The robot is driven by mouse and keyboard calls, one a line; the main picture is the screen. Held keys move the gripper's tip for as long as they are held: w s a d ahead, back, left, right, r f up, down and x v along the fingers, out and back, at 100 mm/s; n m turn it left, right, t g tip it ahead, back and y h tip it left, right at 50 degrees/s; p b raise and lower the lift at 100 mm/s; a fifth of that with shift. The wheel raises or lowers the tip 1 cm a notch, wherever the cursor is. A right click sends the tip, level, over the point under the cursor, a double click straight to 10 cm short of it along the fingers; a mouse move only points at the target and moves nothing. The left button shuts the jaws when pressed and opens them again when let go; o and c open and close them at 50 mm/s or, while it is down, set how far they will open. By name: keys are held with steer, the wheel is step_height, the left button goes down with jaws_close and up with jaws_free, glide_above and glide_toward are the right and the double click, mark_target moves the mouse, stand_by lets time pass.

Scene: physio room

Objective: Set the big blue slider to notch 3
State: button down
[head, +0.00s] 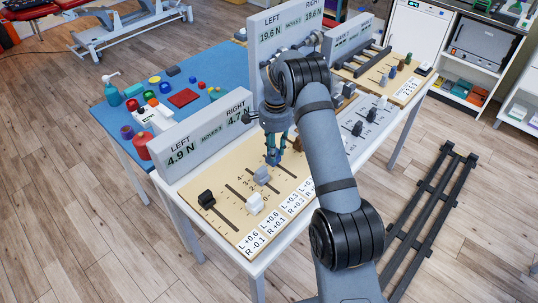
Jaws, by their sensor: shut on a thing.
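A tan slider board (226,228) lies on the white table below the display reading LEFT 4.9 N and RIGHT 4.7 N. My gripper (276,148) points down at its back right part. It is shut on a blue slider knob (272,157), which shows low between the fingers. The knob's slot and its notch are mostly hidden by my gripper and arm. On the same board are a black knob (206,198), a grey knob (262,176) and a white knob (255,204). The notch digits are too small to read surely.
The upright display (205,137) stands close along the board's back edge. A taller display (288,27) and another slider board (358,142) are beyond my arm. A blue table (205,80) with small coloured objects is behind. A dark rail frame (433,205) lies on the floor at right.

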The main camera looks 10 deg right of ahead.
steer(key=shift+w+a, duration=0.2)
steer(key=shift+w, duration=0.05)
steer(key=c, duration=1.4)
jaws_free()
steer(key=shift+d, duration=0.1)
step_height(320, 180, up, 12)
steer(key=shift+r, duration=0.1)
